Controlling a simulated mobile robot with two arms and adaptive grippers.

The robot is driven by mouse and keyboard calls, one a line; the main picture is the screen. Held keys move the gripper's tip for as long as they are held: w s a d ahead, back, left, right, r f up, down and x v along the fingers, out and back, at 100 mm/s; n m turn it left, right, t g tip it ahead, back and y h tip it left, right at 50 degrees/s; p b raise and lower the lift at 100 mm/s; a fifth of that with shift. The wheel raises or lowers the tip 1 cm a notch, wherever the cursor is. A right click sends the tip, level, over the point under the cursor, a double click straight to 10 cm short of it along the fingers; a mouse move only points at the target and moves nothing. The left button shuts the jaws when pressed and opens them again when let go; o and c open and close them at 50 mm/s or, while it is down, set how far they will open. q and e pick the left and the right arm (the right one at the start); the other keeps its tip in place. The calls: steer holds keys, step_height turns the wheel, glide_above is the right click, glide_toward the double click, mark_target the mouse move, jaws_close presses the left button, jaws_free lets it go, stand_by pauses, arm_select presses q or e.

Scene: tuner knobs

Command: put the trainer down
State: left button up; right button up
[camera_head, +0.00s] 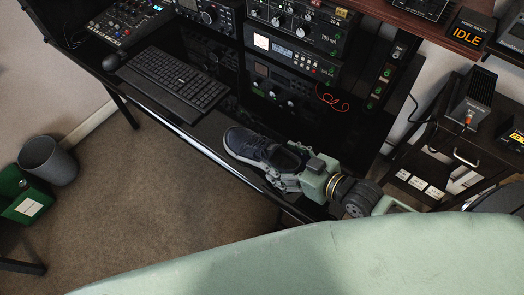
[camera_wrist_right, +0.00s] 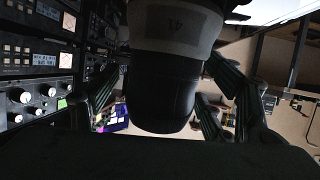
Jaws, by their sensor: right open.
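The trainer (camera_head: 243,141), dark navy with a pale sole edge, is by the front edge of the black desk (camera_head: 345,123) in the head view. Its toe points up and left. My right gripper (camera_head: 283,168) is open at the trainer's heel end and hides part of it. The right wrist view shows the green-grey fingers (camera_wrist_right: 157,105) spread on both sides of a large dark shape; I cannot tell there how close the trainer is. Contact between the sole and the desk is not clear. My left gripper is not in view.
A black keyboard (camera_head: 176,80) and mouse (camera_head: 111,62) lie left on the desk. Radio units (camera_head: 290,65) stand behind. A red cable (camera_head: 334,102) lies near them. A drawer cabinet (camera_head: 455,150) is at right. A grey bin (camera_head: 48,160) stands on the floor.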

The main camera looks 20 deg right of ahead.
steer(key=shift+x, duration=0.9)
